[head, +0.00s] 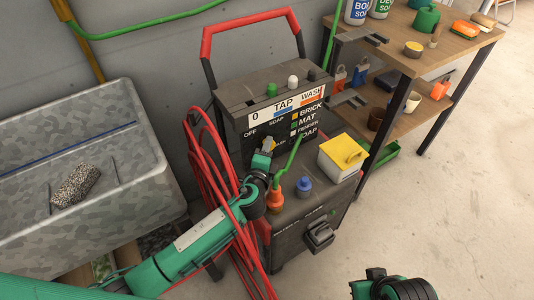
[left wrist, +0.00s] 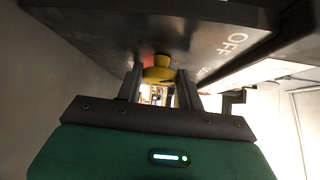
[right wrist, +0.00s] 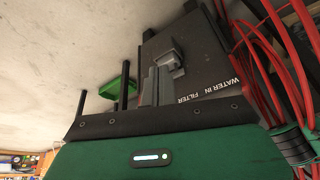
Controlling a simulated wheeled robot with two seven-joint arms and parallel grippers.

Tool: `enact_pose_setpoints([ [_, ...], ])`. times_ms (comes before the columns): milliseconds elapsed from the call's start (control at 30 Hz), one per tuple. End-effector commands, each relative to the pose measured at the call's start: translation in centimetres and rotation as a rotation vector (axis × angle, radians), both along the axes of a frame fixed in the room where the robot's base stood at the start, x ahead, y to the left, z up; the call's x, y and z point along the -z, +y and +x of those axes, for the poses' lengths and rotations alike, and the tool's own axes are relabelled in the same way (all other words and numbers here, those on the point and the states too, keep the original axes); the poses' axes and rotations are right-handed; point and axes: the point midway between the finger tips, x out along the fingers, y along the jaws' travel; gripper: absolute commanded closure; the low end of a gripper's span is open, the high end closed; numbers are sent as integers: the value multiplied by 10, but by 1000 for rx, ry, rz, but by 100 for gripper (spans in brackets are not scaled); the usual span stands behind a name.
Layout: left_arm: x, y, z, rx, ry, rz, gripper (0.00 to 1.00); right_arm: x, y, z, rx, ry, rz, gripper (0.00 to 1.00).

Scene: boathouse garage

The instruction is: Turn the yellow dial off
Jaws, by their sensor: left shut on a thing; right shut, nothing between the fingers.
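The yellow dial (left wrist: 158,74) is on the front panel of the black washer unit (head: 285,235), beside the white "OFF" lettering. Which way the dial points is hard to tell. My right gripper (right wrist: 148,88) is shut and empty, in front of the washer's lower front with its "WATER IN" and "FILTER" lettering. In the head view its arm shows at the bottom right.
A red hose (head: 212,190) hangs in loops at the washer's left. A yellow-lidded box (head: 342,157) and a blue knob (head: 304,187) are on the washer's lower deck. A wooden shelf (head: 445,62) stands to the right. The floor at right is clear.

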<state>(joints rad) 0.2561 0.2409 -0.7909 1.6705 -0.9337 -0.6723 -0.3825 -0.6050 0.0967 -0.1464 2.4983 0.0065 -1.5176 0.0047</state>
Motion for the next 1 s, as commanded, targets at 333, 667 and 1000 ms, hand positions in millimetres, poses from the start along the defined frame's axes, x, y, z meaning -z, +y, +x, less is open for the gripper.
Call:
enact_pose_setpoints([
  [333,3,0,-1,0,-20,-33,85,15,26,23,-42,-157,67,100],
  [667,2,0,-1,0,-25,-38,85,16,31,27,-48,-188,80,100],
  [1000,2,0,-1,0,-25,-38,43,16,31,27,-47,-187,81,100],
])
